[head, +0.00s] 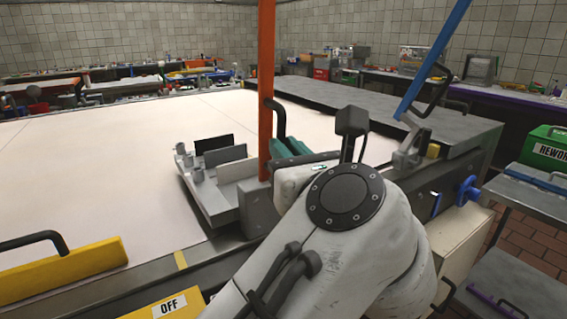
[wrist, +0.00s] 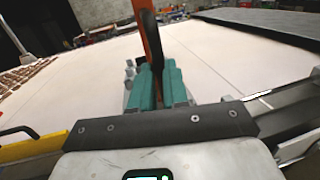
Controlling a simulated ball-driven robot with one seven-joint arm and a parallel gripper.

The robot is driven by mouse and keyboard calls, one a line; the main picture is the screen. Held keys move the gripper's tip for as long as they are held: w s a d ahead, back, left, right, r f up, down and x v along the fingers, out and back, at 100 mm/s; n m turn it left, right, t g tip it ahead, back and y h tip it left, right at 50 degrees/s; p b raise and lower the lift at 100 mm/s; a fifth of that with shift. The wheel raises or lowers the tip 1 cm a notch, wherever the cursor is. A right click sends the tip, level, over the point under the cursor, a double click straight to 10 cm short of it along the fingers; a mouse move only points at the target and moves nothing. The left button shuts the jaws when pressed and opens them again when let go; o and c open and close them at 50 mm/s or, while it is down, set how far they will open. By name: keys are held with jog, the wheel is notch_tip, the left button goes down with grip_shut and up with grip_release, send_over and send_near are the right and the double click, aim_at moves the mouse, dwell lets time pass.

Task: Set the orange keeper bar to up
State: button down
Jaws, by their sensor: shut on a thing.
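The orange keeper bar (head: 266,75) stands upright at the near edge of the cream slab, rising past the top of the head view. Its foot is by a grey block (head: 257,208). A black handle (head: 279,117) sticks out from its right side. My gripper (head: 287,148), with teal fingers, is at this handle, below its bend. In the wrist view, the orange bar (wrist: 157,45) and the black handle (wrist: 149,42) rise between the teal fingers (wrist: 157,85). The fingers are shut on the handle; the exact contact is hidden.
A yellow bar (head: 70,270) with a black handle lies low at the left. A blue bar (head: 435,58) leans up at the right. A metal rack (head: 208,198) with upright plates stands left of the orange bar. The cream slab (head: 100,150) is broad and mostly clear.

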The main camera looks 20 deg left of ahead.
jog(key=shift+d+f, duration=0.1)
jog(key=shift+f, duration=0.15)
dwell(0.3)
jog(key=c, duration=1.1)
grip_release()
jog(key=shift+s+r, duration=0.1)
jog(key=v, duration=1)
jog(key=shift+s+d+f, duration=0.25)
jog(key=shift+s, duration=0.05)
